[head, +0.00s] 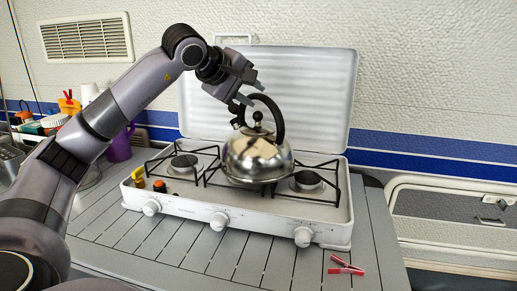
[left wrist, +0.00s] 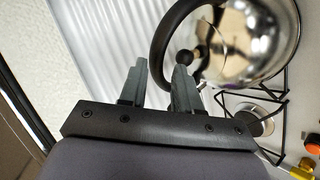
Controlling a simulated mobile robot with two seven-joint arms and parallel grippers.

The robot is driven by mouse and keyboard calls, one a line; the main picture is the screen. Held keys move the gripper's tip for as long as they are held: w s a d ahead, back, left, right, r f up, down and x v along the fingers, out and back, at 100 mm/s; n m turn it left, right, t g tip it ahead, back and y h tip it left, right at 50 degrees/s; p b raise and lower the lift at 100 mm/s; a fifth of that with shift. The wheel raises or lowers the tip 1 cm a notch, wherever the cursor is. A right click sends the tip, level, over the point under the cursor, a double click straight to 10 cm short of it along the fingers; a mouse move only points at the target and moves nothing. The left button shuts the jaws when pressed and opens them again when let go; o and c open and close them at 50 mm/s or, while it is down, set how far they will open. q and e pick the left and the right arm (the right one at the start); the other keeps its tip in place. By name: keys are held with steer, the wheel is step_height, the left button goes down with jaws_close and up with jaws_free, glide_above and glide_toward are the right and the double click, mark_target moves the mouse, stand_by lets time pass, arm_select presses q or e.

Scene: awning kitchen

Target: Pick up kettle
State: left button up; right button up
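A shiny steel kettle (head: 257,160) with a black arched handle (head: 277,115) and a black lid knob stands upright on the stove (head: 225,208), towards the middle of its grates. My left gripper (head: 248,92) is just above and left of the top of the handle. I cannot tell whether a finger touches the handle. My right gripper is not in view.
The raised white stove lid (head: 310,95) stands close behind the kettle. Yellow and orange small items (head: 159,186) sit at the stove's left end. A purple jug (head: 119,148) stands left of the stove.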

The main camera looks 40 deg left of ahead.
mark_target(259, 97)
arm_select(q)
steer(key=x, duration=0.4)
steer(key=shift+w+f, duration=0.1)
steer(key=shift+w, duration=0.25)
jaws_close()
stand_by(1.0)
